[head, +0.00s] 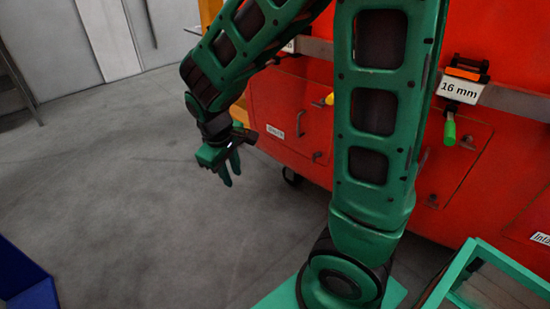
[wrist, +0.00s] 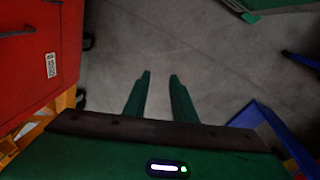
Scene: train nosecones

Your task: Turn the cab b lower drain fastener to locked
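The cab b lower drain fastener cannot be made out for certain; no readable label names it. A red body (head: 292,90) carries a hatch with a white label (head: 276,132) and small dark handles (head: 300,122). Another panel on the right has a partly cut-off label (head: 541,239). In the wrist view a red panel (wrist: 40,85) with a label (wrist: 51,65) and a dark handle (wrist: 16,34) is at the upper left. My gripper (head: 231,175) points down over bare floor, left of the red body. Its fingers (wrist: 160,76) are apart with nothing between them.
A rail carries a "16 mm" tag (head: 459,90) and a green-handled tool (head: 449,132). A yellow handle (head: 329,99) shows behind my arm. A teal frame (head: 490,265) is at lower right, a blue bin (head: 22,275) at lower left. Grey floor (head: 130,190) is clear between.

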